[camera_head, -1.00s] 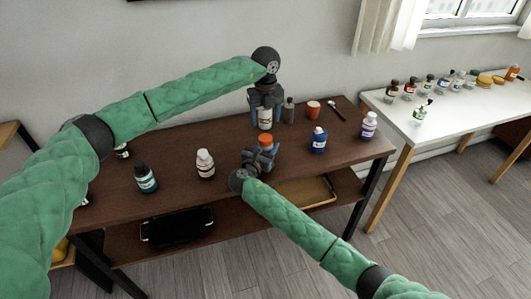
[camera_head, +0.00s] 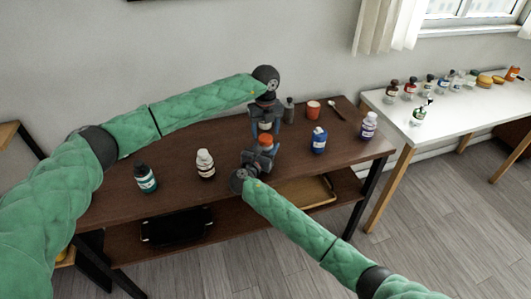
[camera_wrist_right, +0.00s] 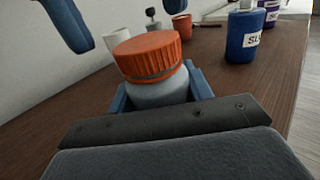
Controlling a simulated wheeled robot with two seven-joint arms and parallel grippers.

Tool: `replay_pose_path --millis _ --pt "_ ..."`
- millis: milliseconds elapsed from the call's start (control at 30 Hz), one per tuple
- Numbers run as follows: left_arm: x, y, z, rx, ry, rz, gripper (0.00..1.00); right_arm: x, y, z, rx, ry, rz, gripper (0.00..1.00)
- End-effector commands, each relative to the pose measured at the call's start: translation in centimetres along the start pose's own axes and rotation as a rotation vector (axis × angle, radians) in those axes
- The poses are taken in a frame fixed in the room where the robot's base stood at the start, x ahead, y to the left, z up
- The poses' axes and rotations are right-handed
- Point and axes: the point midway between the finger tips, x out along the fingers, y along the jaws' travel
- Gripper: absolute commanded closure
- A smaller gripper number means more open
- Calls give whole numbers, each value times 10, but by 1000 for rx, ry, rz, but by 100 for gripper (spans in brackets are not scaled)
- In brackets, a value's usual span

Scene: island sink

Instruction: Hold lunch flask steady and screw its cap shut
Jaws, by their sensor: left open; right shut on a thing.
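The lunch flask (camera_wrist_right: 160,93) is pale grey with a ridged orange cap (camera_wrist_right: 148,52) sitting on top; a thin darker band shows under the cap's ridges. The orange cap also shows in the head view (camera_head: 266,141). My right gripper (camera_head: 262,155) is shut on the flask's body, its blue fingers on both sides, below the cap. My left gripper (camera_head: 266,127) is open, pointing down, just behind and above the cap in the head view. One of its blue fingers shows at the upper left of the right wrist view, apart from the cap.
A white-labelled container (camera_head: 265,125) stands behind the flask, partly hidden by my left gripper. A grey bottle (camera_head: 289,110), red cup (camera_head: 313,108) and blue bottle (camera_head: 318,140) stand to the right. A white bottle (camera_head: 205,163) and dark green bottle (camera_head: 145,178) stand left.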

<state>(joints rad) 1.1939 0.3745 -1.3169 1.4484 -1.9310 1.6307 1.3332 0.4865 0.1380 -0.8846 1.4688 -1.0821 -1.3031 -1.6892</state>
Motion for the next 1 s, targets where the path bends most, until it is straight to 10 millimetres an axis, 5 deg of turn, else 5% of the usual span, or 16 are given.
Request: replay_pose_path --millis 200,500,733,1000 --pt "22 0 0 1 0 1 37 0 0 0 0 0 0 100" --pt "24 0 0 1 0 0 37 0 0 0 0 0 0 100" --pt "24 0 0 1 0 1 81 0 0 0 0 0 0 100" --pt "24 0 0 133 -1 1 83 0 0 0 0 0 0 100"
